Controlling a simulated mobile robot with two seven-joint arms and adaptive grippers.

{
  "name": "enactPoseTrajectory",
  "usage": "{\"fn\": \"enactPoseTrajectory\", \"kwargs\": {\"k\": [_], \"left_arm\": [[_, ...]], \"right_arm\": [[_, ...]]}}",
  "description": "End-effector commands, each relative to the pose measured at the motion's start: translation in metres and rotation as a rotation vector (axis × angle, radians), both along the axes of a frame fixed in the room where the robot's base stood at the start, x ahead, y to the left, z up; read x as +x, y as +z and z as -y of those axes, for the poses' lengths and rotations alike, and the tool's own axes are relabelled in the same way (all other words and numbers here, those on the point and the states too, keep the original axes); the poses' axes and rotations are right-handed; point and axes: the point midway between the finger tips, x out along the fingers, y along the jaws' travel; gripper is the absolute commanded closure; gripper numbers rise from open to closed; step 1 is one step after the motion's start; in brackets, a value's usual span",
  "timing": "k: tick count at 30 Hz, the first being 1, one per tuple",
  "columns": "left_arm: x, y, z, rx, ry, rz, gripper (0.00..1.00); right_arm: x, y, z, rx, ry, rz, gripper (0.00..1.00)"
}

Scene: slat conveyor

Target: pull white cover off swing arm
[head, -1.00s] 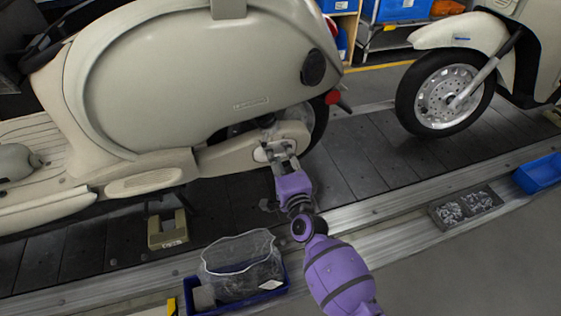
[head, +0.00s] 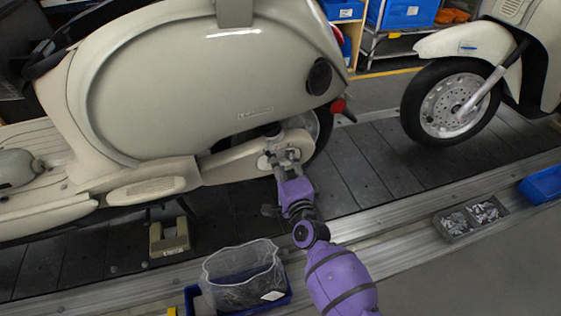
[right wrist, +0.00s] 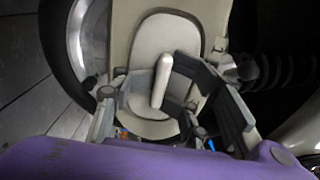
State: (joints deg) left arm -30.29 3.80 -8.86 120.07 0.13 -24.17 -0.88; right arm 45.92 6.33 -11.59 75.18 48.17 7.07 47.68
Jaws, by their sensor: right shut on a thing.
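The beige scooter's swing arm (head: 228,164) runs to the rear wheel in the head view. My right gripper (head: 282,158) is at its rear end and hides most of what is there. In the right wrist view, the white cover (right wrist: 165,36) is an oval plate with a dark outline on the swing arm, with a raised white tab in its middle. My right gripper (right wrist: 168,78) has its fingers closed on either side of that tab. The cover appears to lie against the arm; any gap is too small to tell. My left gripper is out of view.
The scooter stands on a dark slat conveyor (head: 345,178) with metal edge rails. A blue bin with a clear bag (head: 243,275) and a grey tray of small parts (head: 470,220) sit along the near edge. Another scooter's front wheel (head: 448,100) is at right.

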Motion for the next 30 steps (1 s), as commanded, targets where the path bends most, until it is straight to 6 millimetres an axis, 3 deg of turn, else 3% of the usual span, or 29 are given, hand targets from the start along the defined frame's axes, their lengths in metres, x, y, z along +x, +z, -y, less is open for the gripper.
{"fn": "enactPoseTrajectory", "kwargs": {"k": [29, 30], "left_arm": [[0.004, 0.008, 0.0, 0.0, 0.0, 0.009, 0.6], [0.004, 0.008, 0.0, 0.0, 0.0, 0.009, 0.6]], "right_arm": [[-0.021, 0.001, 0.006, 0.001, 0.001, 0.002, 1.0], [-0.021, 0.001, 0.006, 0.0, 0.001, 0.001, 0.86]]}}
